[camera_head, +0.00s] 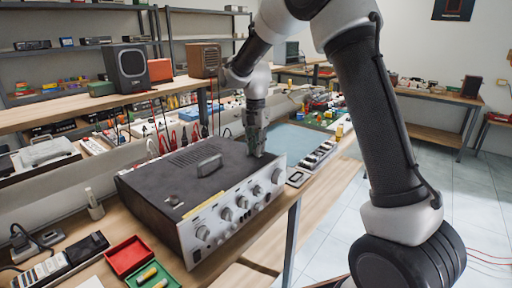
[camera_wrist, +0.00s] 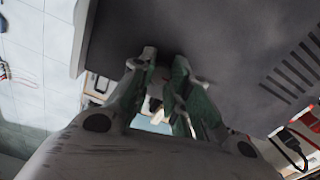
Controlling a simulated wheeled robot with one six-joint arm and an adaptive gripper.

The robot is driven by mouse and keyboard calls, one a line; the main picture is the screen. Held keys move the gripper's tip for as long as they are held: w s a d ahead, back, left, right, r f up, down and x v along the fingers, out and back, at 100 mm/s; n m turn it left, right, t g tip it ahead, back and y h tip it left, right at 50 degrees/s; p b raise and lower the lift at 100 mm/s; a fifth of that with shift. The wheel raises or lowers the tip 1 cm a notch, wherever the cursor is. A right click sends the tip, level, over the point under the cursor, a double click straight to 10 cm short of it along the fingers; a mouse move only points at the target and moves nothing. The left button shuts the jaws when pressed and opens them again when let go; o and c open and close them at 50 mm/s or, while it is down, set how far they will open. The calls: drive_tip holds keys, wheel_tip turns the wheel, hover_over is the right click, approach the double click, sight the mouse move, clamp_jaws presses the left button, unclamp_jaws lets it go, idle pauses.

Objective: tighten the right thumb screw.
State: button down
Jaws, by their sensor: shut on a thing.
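The hifi unit (camera_head: 150,185), with a dark top and a silver front with several knobs, sits on the wooden bench. A small left thumb screw (camera_head: 173,200) shows on its top near the front left. My gripper (camera_head: 257,153) reaches down to the top near the front right corner. In the wrist view, my gripper (camera_wrist: 165,78) has its green-padded fingertips close together at the dark cover (camera_wrist: 200,35). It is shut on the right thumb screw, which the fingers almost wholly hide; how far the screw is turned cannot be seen.
A raised handle (camera_head: 209,165) stands on the cover, left of my gripper. Red and green trays (camera_head: 128,254) lie at the front left. A device with several switches (camera_head: 312,160) lies right of the unit. Red and black leads (camera_head: 172,140) are behind it.

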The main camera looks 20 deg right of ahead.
drive_tip(key=c, duration=1.3)
unclamp_jaws()
drive_tip(key=shift+r, duration=0.1)
wheel_tip(320, 180, up, 12)
